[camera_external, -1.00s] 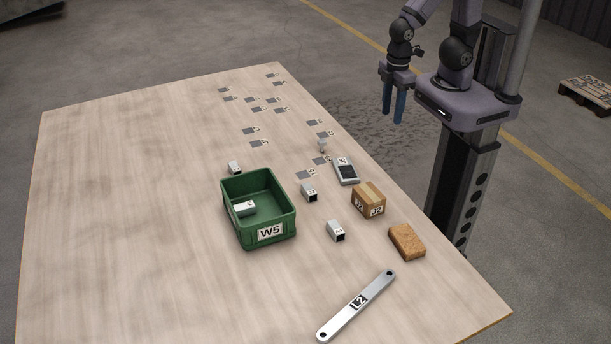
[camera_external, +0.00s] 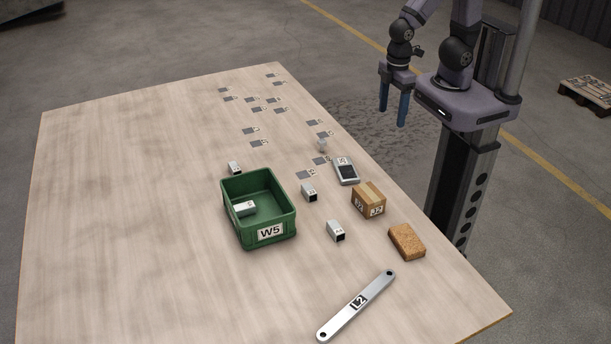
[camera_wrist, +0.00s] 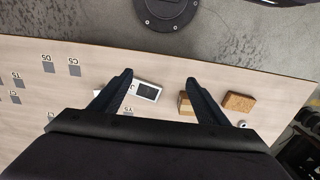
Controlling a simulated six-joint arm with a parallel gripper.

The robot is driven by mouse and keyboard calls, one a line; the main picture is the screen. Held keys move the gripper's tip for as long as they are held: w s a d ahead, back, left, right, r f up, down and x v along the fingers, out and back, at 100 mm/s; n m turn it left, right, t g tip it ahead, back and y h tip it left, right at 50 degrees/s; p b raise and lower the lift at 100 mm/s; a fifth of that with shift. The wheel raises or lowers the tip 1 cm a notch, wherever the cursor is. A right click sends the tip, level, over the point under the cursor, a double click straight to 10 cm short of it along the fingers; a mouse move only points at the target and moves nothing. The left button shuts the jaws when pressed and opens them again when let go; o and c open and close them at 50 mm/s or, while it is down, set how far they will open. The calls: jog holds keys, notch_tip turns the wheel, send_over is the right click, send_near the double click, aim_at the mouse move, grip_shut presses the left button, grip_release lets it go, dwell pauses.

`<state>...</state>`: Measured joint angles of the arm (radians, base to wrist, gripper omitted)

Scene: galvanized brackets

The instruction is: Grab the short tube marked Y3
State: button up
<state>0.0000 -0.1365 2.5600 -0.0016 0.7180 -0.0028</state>
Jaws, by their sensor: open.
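Several short, light-grey square tubes show in the external view. One tube (camera_external: 235,168) is behind the green bin, one (camera_external: 309,192) is to its right, another (camera_external: 336,231) is nearer the front, and one (camera_external: 244,208) lies inside the bin. Their small labels are too small to read, so I cannot tell which is Y3. My gripper (camera_external: 394,116) is open and empty, high beyond the table's right edge. In the wrist view, its fingers (camera_wrist: 158,78) are spread, and the gripper body hides much of the table.
The green bin W5 (camera_external: 228,190) stands mid-table. A handheld device (camera_external: 345,170), a cardboard box (camera_external: 368,199), a brown sponge-like block (camera_external: 407,242) and a long metal bar (camera_external: 345,318) lie right and front. The table's left is clear.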

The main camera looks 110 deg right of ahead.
jog(key=w+d+f+t+h+b, duration=0.1)
jog(key=w+d+f+t+b, duration=0.2)
jog(key=w, duration=0.6)
jog(key=w+d+f+t+b, duration=0.2)
jog(key=w+d+f+b, duration=0.3)
jog(key=w, duration=0.4)
jog(key=w+d+f+t+h+b, duration=0.1)
jog(key=w+d+f+t+b, duration=0.15)
jog(key=w+d, duration=0.45)
jog(key=t+y+b, duration=0.2)
jog(key=t+b, duration=0.3)
jog(key=b, duration=0.1)
send_near(237, 165)
jog(key=x, duration=0.2)
jog(key=shift+w+f, duration=0.15)
jog(key=shift+f, duration=0.2)
jog(key=shift+w+d+f+t, duration=0.25)
jog(key=shift+w+t, duration=0.1)
jog(key=shift+t, duration=0.2)
jog(key=shift+a+x, duration=0.2)
jog(key=shift+x, duration=1.1)
jog(key=shift+a+x, duration=0.15)
jog(key=shift+x, duration=2.15)
jog(key=shift+c, duration=0.6)
jog(key=c, duration=1)
